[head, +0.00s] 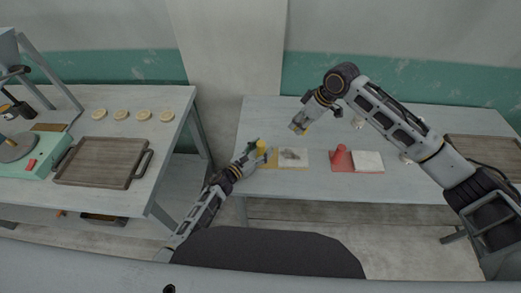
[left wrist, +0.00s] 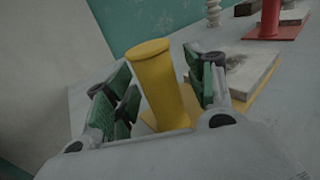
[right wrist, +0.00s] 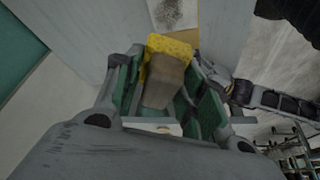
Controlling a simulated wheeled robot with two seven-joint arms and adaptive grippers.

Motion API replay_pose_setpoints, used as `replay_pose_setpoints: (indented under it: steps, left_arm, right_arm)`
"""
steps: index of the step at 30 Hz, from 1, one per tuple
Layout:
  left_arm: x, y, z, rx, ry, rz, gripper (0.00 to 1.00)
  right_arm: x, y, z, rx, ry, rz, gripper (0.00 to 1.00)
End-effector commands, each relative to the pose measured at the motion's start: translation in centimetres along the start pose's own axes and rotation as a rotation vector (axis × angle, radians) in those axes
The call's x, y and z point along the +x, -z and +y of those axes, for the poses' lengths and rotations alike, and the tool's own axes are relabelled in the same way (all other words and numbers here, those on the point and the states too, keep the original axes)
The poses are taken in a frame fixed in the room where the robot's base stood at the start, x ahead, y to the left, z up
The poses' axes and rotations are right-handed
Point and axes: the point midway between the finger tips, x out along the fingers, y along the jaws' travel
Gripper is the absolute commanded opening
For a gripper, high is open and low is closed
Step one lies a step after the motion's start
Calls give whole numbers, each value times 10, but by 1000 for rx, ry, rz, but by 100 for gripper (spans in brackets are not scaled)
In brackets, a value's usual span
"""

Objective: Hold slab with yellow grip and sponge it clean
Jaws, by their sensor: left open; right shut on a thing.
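The yellow grip (head: 261,146) stands upright at the left end of a yellow base that carries a pale slab (head: 293,153) with a dark grey smear. In the left wrist view the yellow grip (left wrist: 158,85) rises between the spread fingers of my left gripper (left wrist: 160,100), which is open around it. The slab (left wrist: 248,72) lies just beyond. My right gripper (right wrist: 170,95) is shut on a sponge, a yellow pad (right wrist: 168,46) with a brownish body. It holds this above the table, behind the slab. The smear also shows in the right wrist view (right wrist: 174,12).
A red grip (head: 340,155) with a clean white slab (head: 368,160) stands to the right on the same table (head: 225,185). Small pale turned pieces stand behind it. A wooden tray (head: 480,149) is at far right. The left table holds another tray (head: 100,162) and several round discs.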

Motion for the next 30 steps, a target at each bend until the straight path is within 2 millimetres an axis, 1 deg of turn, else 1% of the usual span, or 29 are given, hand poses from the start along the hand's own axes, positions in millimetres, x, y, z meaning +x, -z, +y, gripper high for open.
replay_pose_setpoints:
  steps: [3, 15, 16, 30]
  left_arm:
    - [0, 0, 0, 0, 0, 0, 53]
    - [0, 0, 0, 0, 0, 0, 2]
    - [0, 0, 0, 0, 0, 0, 0]
    - [0, 0, 0, 0, 0, 0, 0]
  right_arm:
    - [0, 0, 0, 0, 0, 0, 17]
    - [0, 0, 0, 0, 0, 0, 17]
    - [0, 0, 0, 0, 0, 0, 17]
    - [0, 0, 0, 0, 0, 0, 17]
